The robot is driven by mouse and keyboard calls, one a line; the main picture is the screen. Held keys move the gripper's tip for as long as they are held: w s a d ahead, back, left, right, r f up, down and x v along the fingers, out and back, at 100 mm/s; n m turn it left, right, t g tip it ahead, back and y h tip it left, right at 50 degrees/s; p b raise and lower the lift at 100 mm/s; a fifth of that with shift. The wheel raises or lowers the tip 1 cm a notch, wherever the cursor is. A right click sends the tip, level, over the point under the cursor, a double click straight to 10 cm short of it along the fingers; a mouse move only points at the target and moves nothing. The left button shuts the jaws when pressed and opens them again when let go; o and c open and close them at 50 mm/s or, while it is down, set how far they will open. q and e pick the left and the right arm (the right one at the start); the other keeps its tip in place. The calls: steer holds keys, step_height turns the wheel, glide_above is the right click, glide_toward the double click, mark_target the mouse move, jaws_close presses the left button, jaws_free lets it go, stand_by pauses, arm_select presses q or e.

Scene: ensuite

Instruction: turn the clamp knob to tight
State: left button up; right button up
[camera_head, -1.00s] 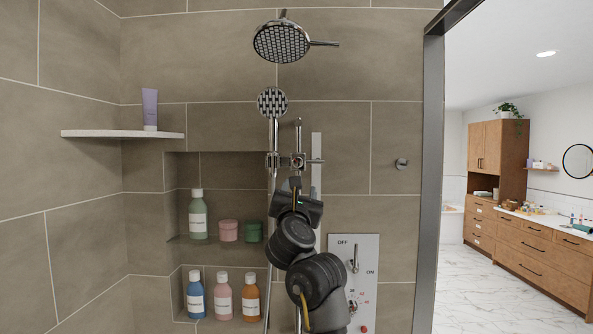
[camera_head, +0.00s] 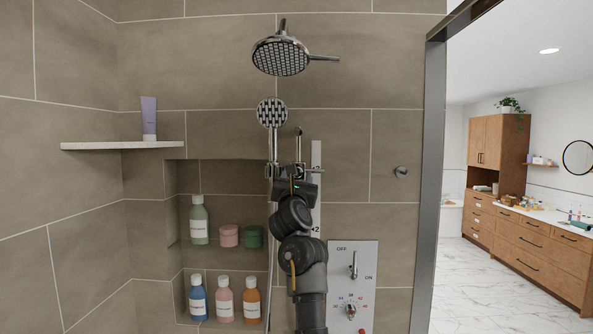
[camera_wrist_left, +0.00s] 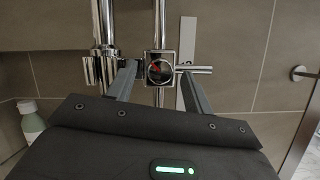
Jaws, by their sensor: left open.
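The clamp knob (camera_wrist_left: 159,70) is a round dark face with a red mark, set in a square chrome block on a vertical rail. A chrome bar sticks out to its right. In the head view the clamp is mostly hidden behind my gripper. My left gripper (camera_head: 297,178) reaches up in front of the rail. In the wrist view its two fingers (camera_wrist_left: 159,77) are spread and empty, one on each side of the knob. I cannot tell whether either finger touches it. My right gripper is not in view.
A hand shower (camera_head: 272,113) and a rain head (camera_head: 280,57) are above. A pale marked strip (camera_head: 316,195) runs right of the rail. A control panel (camera_head: 365,260) is at lower right. Bottles and jars stand in the niche (camera_head: 215,172) at left; a shelf (camera_head: 110,146) holds a tube.

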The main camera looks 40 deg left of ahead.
arm_select(q)
steer(key=shift+w+a, duration=0.1)
steer(key=shift+w, duration=0.1)
steer(key=c, duration=1)
steer(key=shift+o, duration=0.2)
steer(key=shift+s+f+m+h+b, duration=0.15)
steer(key=shift+m+h+b, duration=0.15)
steer(key=shift+m+b, duration=0.6)
steer(key=m+h+b, duration=0.1)
steer(key=m+b, duration=0.1)
steer(key=m+t+h+b, duration=0.1)
steer(key=m+h+b, duration=0.1)
steer(key=m+b, duration=0.1)
steer(key=shift+a+m, duration=0.2)
steer(key=shift+m, duration=0.1)
steer(key=shift+s+a+r+m+g+h+b, duration=0.1)
steer(key=shift+r+m+g+h+b, duration=0.4)
steer(key=shift+m, duration=1.85)
steer(key=shift+s+r+m+g+h+b, duration=0.1)
steer(key=shift+m+g+h+b, duration=0.35)
steer(key=shift+m+h, duration=1.3)
steer(key=shift+a+r+m+g+h+b, duration=0.2)
steer(key=shift+m+b, duration=0.45)
steer(key=shift+m, duration=2.35)
steer(key=shift+d, duration=0.15)
